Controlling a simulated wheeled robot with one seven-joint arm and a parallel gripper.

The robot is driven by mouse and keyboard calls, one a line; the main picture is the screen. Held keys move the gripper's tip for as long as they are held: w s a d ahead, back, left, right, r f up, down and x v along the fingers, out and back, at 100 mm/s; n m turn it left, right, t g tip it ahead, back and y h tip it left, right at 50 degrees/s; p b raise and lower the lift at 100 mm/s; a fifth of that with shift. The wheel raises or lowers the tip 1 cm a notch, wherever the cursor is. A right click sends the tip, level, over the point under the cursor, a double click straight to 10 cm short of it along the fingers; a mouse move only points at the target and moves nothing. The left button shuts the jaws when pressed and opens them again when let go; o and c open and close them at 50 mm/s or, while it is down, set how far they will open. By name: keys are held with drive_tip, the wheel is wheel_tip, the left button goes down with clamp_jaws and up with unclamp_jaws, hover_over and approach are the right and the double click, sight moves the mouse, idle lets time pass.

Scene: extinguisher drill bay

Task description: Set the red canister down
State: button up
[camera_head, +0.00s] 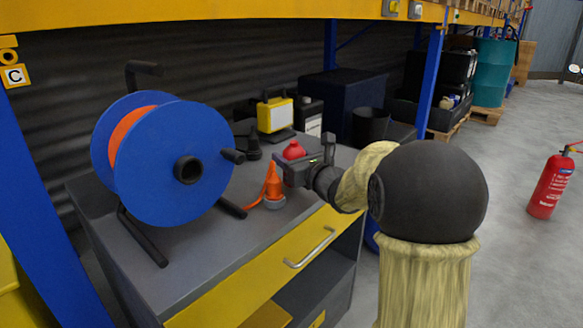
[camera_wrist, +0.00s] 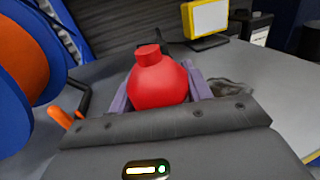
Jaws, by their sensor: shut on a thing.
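The red canister (camera_head: 293,150) is a small rounded red vessel with a short neck, at my gripper over the grey workbench top. My gripper (camera_head: 287,168) is shut on it, and in the wrist view the canister (camera_wrist: 157,82) sits upright between the two purplish fingers (camera_wrist: 158,95). Its lower part is hidden by the gripper. I cannot tell whether its base touches the bench.
A blue cable reel (camera_head: 205,130) with an orange plug (camera_head: 272,183) stands left of my gripper. A yellow work light (camera_head: 275,115) and a black bin (camera_head: 369,127) are behind. The bench top's front-left part (camera_head: 200,255) is clear. A fire extinguisher (camera_head: 552,185) stands on the floor at right.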

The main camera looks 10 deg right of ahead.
wheel_tip(320, 180, down, 2)
drive_tip(key=shift+a, duration=0.1)
drive_tip(key=shift+a+r, duration=0.1)
drive_tip(key=o, duration=1.2)
drive_tip(key=p+v, duration=0.1)
drive_tip(key=v, duration=1.1)
